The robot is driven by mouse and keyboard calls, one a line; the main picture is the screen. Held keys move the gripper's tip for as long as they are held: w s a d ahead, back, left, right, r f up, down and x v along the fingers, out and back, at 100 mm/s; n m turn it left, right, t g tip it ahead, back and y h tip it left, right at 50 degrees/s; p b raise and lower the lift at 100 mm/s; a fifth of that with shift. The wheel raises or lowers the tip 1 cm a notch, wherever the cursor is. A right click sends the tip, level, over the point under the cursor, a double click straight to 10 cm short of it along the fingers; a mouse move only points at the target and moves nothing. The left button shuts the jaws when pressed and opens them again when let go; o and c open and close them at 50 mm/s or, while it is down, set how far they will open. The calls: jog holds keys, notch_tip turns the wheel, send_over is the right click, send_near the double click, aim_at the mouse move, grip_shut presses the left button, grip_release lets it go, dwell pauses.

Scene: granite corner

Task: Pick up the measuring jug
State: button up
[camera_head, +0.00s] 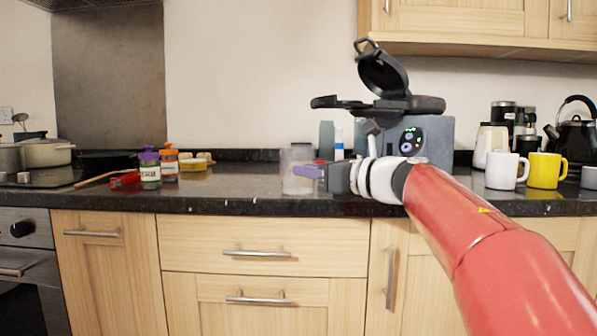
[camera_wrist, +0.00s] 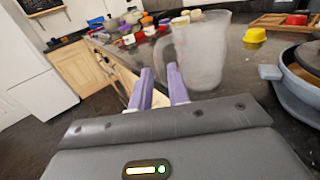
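The measuring jug (camera_head: 296,156) is a translucent, frosted jug standing upright on the dark granite counter. In the wrist view the jug (camera_wrist: 205,55) is large, just beyond and to the right of my fingers, with its handle on the left side towards them. My gripper (camera_head: 303,172) has purple fingers and reaches left at the jug, overlapping it in the head view. In the wrist view my gripper (camera_wrist: 160,70) has its two fingers apart, with the handle close beyond the tips. I cannot tell whether a finger touches the handle. Nothing is clearly held.
A grey appliance with a raised black lid (camera_head: 385,85) stands behind my gripper. A white mug (camera_head: 503,171) and a yellow mug (camera_head: 545,170) stand to the right. Spice jars (camera_head: 149,170) and a hob with pots (camera_head: 40,153) are left.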

jog(key=x, duration=0.4)
jog(key=shift+w+a+p, duration=0.2)
jog(key=shift+a+p, duration=0.05)
jog(key=shift+p, duration=0.05)
grip_shut()
jog(key=shift+r, duration=0.1)
jog(key=shift+r, duration=0.1)
